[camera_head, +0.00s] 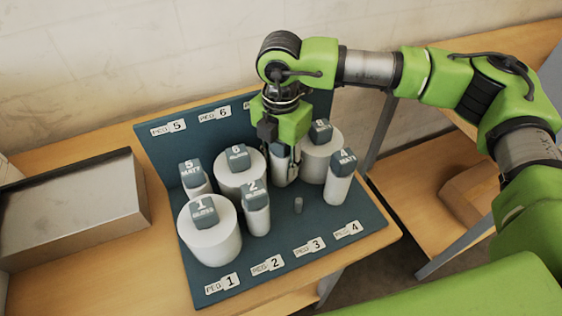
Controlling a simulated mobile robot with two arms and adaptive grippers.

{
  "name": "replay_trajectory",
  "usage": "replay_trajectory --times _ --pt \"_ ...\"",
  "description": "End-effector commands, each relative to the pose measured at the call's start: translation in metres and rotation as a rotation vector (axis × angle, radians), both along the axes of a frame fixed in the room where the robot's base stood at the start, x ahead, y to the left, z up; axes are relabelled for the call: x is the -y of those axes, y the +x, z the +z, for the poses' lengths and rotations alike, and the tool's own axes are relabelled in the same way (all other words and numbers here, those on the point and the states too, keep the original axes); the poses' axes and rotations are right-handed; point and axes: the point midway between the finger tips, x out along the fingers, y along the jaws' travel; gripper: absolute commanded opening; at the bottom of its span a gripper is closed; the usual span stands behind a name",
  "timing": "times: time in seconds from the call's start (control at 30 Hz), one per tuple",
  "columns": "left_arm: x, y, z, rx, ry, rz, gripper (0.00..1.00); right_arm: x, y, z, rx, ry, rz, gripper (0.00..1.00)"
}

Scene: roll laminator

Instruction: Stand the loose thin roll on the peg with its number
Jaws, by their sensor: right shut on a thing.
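My right gripper (284,150) points down over the blue peg board (262,248) and is shut on a thin white roll (286,176). That roll is between thick roll 6 (231,176) and the thick roll at the back right (322,163); its number is hidden by the gripper. I cannot tell whether it touches the board. My left gripper is not in view.
Thick roll 1 (210,235), thin roll 2 (257,215), thin roll 4 (338,186) and thin roll 5 (196,182) stand close around, with dark numbered caps. A grey metal box (75,215) lies left on the wooden table (160,270).

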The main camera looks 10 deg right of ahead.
Motion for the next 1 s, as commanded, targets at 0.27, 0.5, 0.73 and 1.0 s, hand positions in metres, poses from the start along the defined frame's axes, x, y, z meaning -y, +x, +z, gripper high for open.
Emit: replay_trajectory --times 0.27,0.5,0.73,1.0 --pt "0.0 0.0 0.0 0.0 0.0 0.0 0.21 0.0 0.0 0.0 0.001 0.001 0.0 0.44" --pt "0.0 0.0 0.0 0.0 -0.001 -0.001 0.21 0.0 0.0 0.0 0.0 0.0 0.0 0.53" --pt "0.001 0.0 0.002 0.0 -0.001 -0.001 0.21 0.0 0.0 0.003 0.001 0.001 0.0 0.53" --pt "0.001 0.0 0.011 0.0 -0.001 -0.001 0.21 0.0 0.0 0.024 0.002 0.001 0.0 0.53"
